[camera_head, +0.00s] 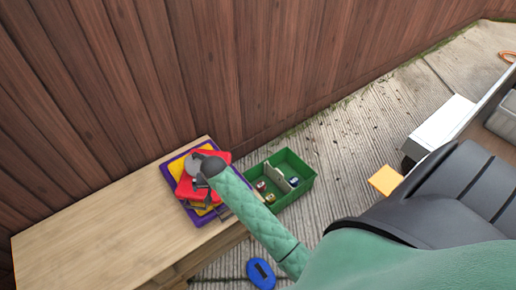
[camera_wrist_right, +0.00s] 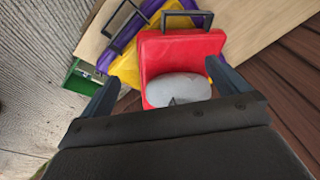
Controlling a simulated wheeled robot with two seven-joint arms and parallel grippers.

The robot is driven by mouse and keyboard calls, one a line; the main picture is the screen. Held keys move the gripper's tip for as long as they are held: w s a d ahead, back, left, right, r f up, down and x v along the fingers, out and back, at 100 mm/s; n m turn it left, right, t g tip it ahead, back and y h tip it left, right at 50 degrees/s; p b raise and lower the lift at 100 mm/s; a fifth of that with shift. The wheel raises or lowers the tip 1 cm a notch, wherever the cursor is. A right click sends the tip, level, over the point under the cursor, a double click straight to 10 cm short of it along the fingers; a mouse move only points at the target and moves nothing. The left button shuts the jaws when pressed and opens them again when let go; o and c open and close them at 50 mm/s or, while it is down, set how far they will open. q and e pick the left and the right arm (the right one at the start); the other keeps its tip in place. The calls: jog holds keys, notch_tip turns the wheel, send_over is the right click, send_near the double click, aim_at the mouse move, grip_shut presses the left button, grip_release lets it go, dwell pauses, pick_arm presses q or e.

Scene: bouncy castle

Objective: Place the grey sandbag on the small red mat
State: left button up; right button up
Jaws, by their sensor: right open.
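The small red mat (camera_wrist_right: 184,52), with a dark handle, lies on top of a yellow and purple stack. In the head view the red mat (camera_head: 187,190) is on the wooden table and partly hidden by my arm. The grey sandbag (camera_wrist_right: 178,90), a pale rounded lump, lies against the red mat's near part and appears to rest on it. In the head view the sandbag (camera_head: 192,164) shows beside my wrist. My right gripper (camera_wrist_right: 163,72) is open, with one finger on each side of the sandbag, and seems apart from it. My left gripper is not in view.
The yellow mat (camera_wrist_right: 128,68) and purple mat (camera_head: 175,168) lie beneath the red one on the table (camera_head: 100,235). A green crate (camera_head: 306,182) with several small items stands right of the table. A blue oval object (camera_head: 261,273) lies on the ground. A wooden fence (camera_head: 180,70) runs behind.

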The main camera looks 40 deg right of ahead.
jog(key=s+a+f+n+g, duration=0.1)
jog(key=s+f+n, duration=0.2)
jog(key=s+f, duration=1)
jog(key=s+a+f+n+g, duration=0.1)
jog(key=s+f+n, duration=0.3)
jog(key=s+f, duration=0.9)
jog(key=s, duration=0.8)
jog(key=shift+s+a+n, duration=0.15)
jog(key=shift+n, duration=0.15)
jog(key=shift+f, duration=0.1)
